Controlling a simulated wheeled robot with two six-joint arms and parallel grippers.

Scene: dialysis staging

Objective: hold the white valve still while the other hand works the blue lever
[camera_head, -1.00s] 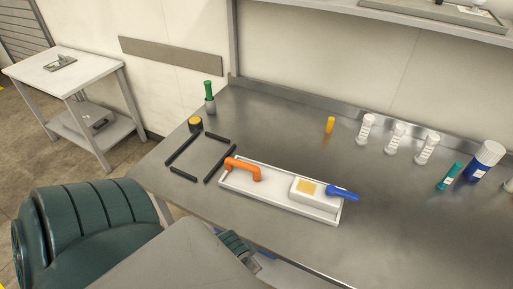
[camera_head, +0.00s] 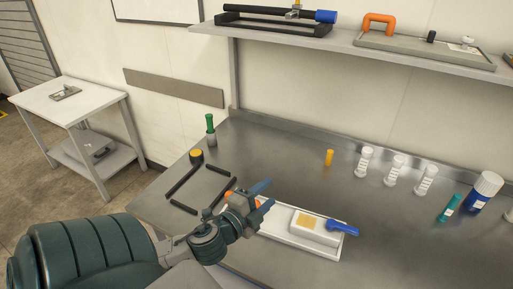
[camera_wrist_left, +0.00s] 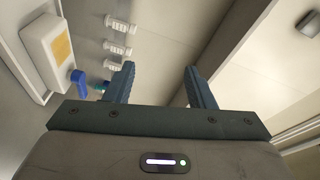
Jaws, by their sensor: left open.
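The white valve (camera_head: 306,231), a box with a yellow patch on top, sits on a white tray (camera_head: 275,235) on the bench. Its blue lever (camera_head: 342,228) sticks out to the right. In the left wrist view the valve (camera_wrist_left: 48,50) and blue lever (camera_wrist_left: 78,81) show at the upper left. My left gripper (camera_head: 263,193) is above the tray's left end, apart from the valve and to its left. Its fingers (camera_wrist_left: 159,72) are open with nothing between them. It hides most of the orange handle (camera_head: 229,197). My right gripper is in no view.
Black bars (camera_head: 182,180) form an open frame left of the tray. A green-topped bottle (camera_head: 211,132) and a yellow-topped pot (camera_head: 196,156) stand behind it. A shelf (camera_head: 355,43) runs above.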

